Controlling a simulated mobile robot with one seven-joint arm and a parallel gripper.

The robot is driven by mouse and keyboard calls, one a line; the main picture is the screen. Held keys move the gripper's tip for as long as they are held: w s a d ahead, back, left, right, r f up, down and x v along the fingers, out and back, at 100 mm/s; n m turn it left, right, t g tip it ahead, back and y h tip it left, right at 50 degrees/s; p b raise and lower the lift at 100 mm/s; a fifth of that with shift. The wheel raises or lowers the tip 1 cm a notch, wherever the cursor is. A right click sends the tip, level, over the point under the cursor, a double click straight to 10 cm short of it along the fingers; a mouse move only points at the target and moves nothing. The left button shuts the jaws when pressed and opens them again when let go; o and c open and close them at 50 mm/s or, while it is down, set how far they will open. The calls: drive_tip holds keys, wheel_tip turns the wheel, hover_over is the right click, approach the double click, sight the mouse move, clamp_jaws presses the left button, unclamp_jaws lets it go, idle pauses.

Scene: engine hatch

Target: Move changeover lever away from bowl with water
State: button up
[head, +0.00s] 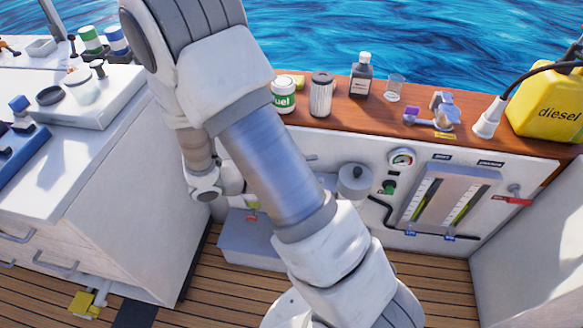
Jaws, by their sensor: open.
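I cannot make out the changeover lever for certain. A small lever with a red tag (514,195) sits at the right of the white panel (378,160). Two upright clear tubes with yellowish fluid (440,205) stand in a grey frame on the panel, with small blue tags below; I cannot tell whether either is the bowl with water. A grey cylinder (355,182) is on the panel just right of my arm. My arm crosses the middle of the view and hides part of the panel. My wrist shows at its left, but the gripper's fingers are hidden.
A wooden ledge (420,118) holds a fuel jar (283,95), a dark bottle (361,75) and a yellow diesel can (548,102). A white counter (115,150) stands at the left. A grey box (245,240) is low behind my arm. Some plank floor is clear.

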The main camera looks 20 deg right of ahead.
drive_tip(key=w+a+f+n+t+y+b, duration=0.15)
drive_tip(key=f+n+t, duration=0.3)
drive_tip(key=f, duration=0.45)
drive_tip(key=w+a+f+n+t+b, duration=0.1)
drive_tip(key=a+f+n+t+b, duration=0.2)
drive_tip(key=f+n, duration=0.45)
drive_tip(key=w+a+f+n+t+b, duration=0.1)
drive_tip(key=w+f+n+t+b, duration=0.15)
drive_tip(key=f+t, duration=0.6)
drive_tip(key=w+d+g+b, duration=0.1)
drive_tip(key=w+d, duration=0.2)
drive_tip(key=d, duration=0.1)
drive_tip(key=w+d+f+b, duration=0.1)
drive_tip(key=w+d, duration=0.3)
drive_tip(key=w+d+f+g+b, duration=0.1)
drive_tip(key=w+d, duration=0.3)
drive_tip(key=shift+w+d+n+g, duration=0.2)
drive_tip(key=shift+d+n+g, duration=0.05)
drive_tip(key=shift+g, duration=0.05)
drive_tip(key=shift+c, duration=0.4)
clamp_jaws()
drive_tip(key=shift+r, duration=0.1)
